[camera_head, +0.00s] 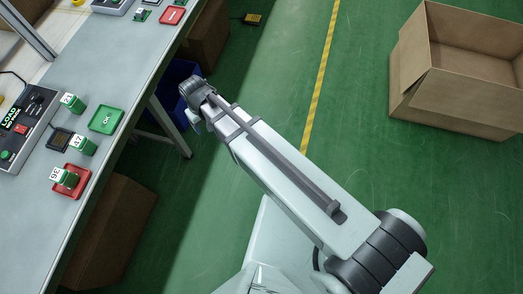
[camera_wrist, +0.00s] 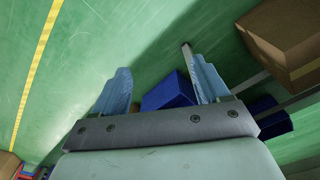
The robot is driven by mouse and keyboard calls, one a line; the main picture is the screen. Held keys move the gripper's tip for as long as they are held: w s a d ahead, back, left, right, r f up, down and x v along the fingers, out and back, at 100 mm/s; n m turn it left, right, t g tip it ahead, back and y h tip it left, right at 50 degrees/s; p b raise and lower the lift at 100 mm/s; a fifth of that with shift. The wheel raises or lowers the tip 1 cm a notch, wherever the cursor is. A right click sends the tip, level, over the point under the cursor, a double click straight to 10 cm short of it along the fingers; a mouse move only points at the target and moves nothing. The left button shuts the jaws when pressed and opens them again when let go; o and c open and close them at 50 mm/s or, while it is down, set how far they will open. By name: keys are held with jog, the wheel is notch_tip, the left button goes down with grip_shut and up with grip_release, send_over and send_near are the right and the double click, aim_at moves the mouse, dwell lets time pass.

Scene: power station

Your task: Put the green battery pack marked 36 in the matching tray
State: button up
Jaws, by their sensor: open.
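The green battery pack (camera_head: 71,180), with a small white label that seems to read 36, sits on a red tray (camera_head: 82,187) near the bench's front edge in the head view. A green tray (camera_head: 107,120) marked OK lies empty farther along the bench. Two other green packs with white labels, an upper one (camera_head: 76,108) and a lower one (camera_head: 87,148), stand left of the green tray. My gripper (camera_wrist: 160,64) is open and empty in the wrist view, over the floor. In the head view my wrist hangs beyond the bench edge, right of the packs, and mostly hides the fingers.
A control box (camera_head: 24,124) marked LOAD lies on the bench's left. Another red tray (camera_head: 172,16) is at the far end. A blue bin (camera_wrist: 168,93) and a cardboard box (camera_wrist: 285,40) are below. A large open carton (camera_head: 455,75) stands right on the floor.

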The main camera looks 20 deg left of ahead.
jog(key=w+d+f+m+g+h, duration=0.15)
jog(key=d+f, duration=0.35)
jog(key=d, duration=0.5)
jog(key=w+d+f+m, duration=0.1)
jog(key=d+f+m, duration=0.1)
jog(key=d+f, duration=0.5)
jog(key=w+d+f+m+g, duration=0.1)
jog(key=w+d+f+m, duration=0.1)
jog(key=d, duration=1)
jog(key=s+d+f+m+g, duration=0.2)
jog(key=s+d+f, duration=0.2)
jog(key=s+d, duration=0.4)
jog(key=s+d+f+m+g+y, duration=0.1)
jog(key=s+d+f+m+g, duration=0.1)
jog(key=s+d, duration=0.7)
jog(key=d+f+m, duration=0.1)
jog(key=d+f, duration=0.1)
jog(key=d, duration=0.1)
jog(key=shift+d+f+m, duration=0.2)
jog(key=shift+d+m, duration=0.1)
jog(key=shift+m, duration=0.05)
jog(key=shift+g, duration=0.25)
